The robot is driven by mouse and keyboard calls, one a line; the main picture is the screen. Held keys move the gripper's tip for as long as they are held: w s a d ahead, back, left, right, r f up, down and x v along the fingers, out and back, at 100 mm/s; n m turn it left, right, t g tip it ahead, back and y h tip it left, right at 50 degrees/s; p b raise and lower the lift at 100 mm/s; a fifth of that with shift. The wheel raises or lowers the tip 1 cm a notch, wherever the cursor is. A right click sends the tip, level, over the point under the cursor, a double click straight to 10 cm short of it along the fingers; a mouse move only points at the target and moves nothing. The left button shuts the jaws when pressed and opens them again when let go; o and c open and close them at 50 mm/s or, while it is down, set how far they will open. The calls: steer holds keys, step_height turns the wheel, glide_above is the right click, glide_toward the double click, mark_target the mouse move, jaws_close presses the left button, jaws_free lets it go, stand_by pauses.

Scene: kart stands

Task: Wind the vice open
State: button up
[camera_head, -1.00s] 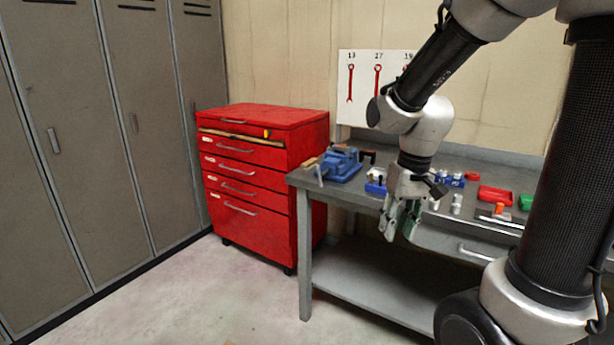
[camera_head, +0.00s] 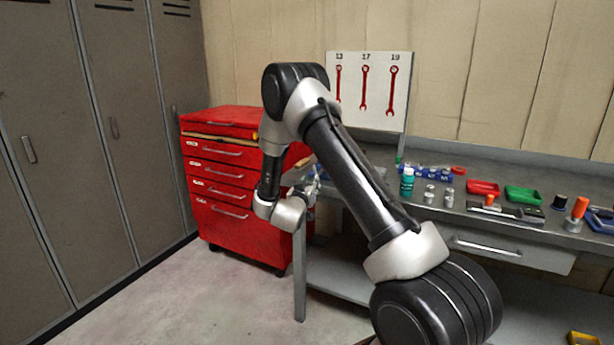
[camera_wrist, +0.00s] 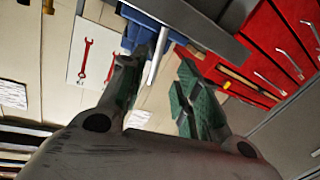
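The blue vice (camera_wrist: 138,32) shows only in part at the top of the wrist view, by the bench edge. A pale metal bar (camera_wrist: 156,56), apparently the vice's handle, lies in the gap between my fingers in that view, closer to the left finger. I cannot tell whether it touches. My gripper (camera_wrist: 163,68) is open, its green-padded fingers apart. In the head view my gripper (camera_head: 311,184) is small and partly hidden at the bench's left end. My arm hides most of the vice there.
The red drawer cabinet (camera_head: 225,180) stands left of the grey bench (camera_head: 470,215). Bottles, small metal parts, and red (camera_head: 482,187) and green (camera_head: 523,194) trays lie along the bench. The floor in front of the cabinet is clear.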

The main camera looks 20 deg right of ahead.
steer(key=x, duration=0.5)
steer(key=r+x, duration=0.1)
steer(key=x, duration=0.1)
steer(key=shift+w+d, duration=0.3)
steer(key=shift+d, duration=0.05)
jaws_close()
